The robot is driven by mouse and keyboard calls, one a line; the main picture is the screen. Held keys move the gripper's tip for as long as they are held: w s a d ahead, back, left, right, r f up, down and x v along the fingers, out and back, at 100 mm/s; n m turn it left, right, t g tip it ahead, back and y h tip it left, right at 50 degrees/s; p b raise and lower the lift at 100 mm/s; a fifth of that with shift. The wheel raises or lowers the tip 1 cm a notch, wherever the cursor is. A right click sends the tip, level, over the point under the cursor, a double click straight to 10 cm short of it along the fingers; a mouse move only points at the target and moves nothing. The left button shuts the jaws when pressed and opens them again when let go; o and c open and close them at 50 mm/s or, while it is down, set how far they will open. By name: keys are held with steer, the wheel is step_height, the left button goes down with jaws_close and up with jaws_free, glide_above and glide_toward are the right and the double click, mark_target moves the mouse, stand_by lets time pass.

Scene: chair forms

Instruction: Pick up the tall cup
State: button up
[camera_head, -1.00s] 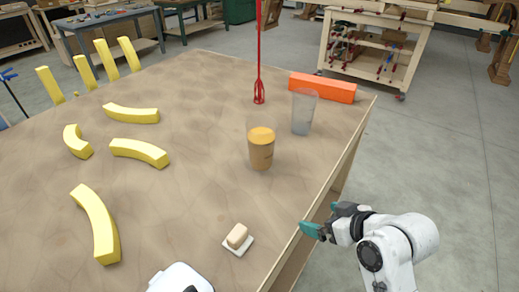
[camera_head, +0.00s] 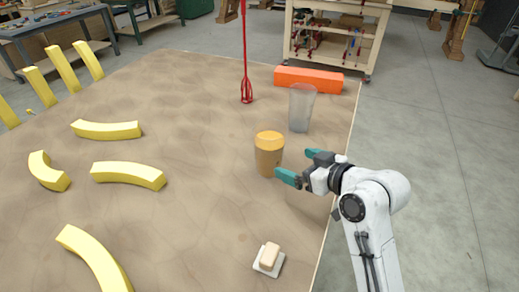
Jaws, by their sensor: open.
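The tall cup (camera_head: 302,108) is a translucent grey tumbler standing upright near the table's right edge, in front of the orange block. A shorter brown cup with an orange-yellow lid (camera_head: 269,153) stands nearer, to its left. My gripper (camera_head: 300,167) is open, with its two teal fingertips apart and nothing visible between them. It is over the right part of the table, just right of the lidded cup and nearer to me than the tall cup. I cannot tell whether the left fingertip touches the lidded cup.
An orange block (camera_head: 308,80) lies behind the tall cup. A red whisk-like tool (camera_head: 246,92) stands upright to its left. A soap bar on a white dish (camera_head: 269,258) lies near the front. Yellow curved pieces (camera_head: 128,175) lie at left. The table's (camera_head: 205,225) middle front is clear.

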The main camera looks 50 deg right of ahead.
mark_target(279, 156)
steer(key=x, duration=0.5)
steer(key=p+x, duration=0.1)
steer(key=x, duration=0.4)
steer(key=shift+a+r, duration=0.15)
steer(key=shift+r, duration=0.1)
steer(key=c, duration=0.6)
steer(key=shift+r, duration=0.1)
